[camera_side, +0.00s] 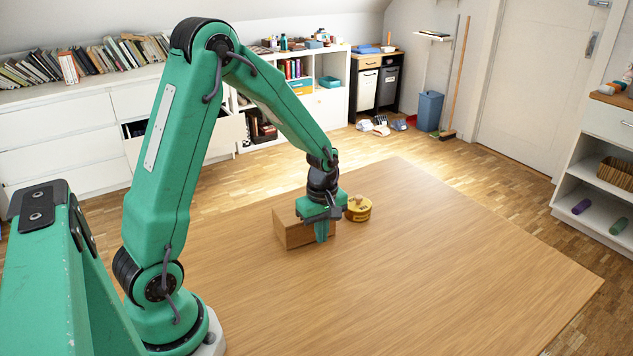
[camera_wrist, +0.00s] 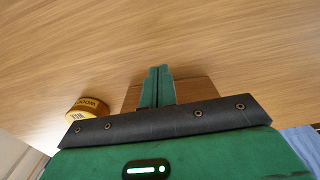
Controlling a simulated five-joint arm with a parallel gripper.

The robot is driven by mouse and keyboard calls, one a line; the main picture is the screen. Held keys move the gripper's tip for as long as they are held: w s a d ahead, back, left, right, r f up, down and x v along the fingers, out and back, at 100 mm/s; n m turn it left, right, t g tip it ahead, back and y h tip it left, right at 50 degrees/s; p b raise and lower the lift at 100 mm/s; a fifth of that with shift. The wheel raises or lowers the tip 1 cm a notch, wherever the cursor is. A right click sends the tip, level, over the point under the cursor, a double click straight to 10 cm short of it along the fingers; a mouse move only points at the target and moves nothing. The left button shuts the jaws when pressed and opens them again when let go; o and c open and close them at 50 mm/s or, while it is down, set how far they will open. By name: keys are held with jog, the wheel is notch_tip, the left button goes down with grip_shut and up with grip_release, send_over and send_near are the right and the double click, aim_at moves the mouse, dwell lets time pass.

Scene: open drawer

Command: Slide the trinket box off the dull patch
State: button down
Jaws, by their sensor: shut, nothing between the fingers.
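The trinket box, a plain brown wooden block-like box (camera_side: 289,232), sits on the wooden table (camera_side: 430,270). In the wrist view its brown surface (camera_wrist: 197,90) shows on both sides of my fingers, and my gripper body hides the rest. My gripper (camera_side: 322,238) is shut and empty, pointing down at the right part of the box in the side view. It also shows in the wrist view (camera_wrist: 159,72). I cannot tell whether the fingers touch the box. I cannot make out a dull patch; the box and gripper may hide it.
A round yellow tin (camera_side: 358,210) stands on the table just right of my gripper; its label shows in the wrist view (camera_wrist: 88,107). Something pale blue (camera_wrist: 302,142) is at the wrist view's lower right. The table's front and right areas are clear.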

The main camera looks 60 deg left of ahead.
jog(key=shift+a, duration=1.35)
jog(key=a, duration=1.3)
jog(key=shift+w, duration=0.2)
jog(key=shift+d, duration=1.95)
notch_tip(320, 180, up, 10)
jog(key=shift+s, duration=0.1)
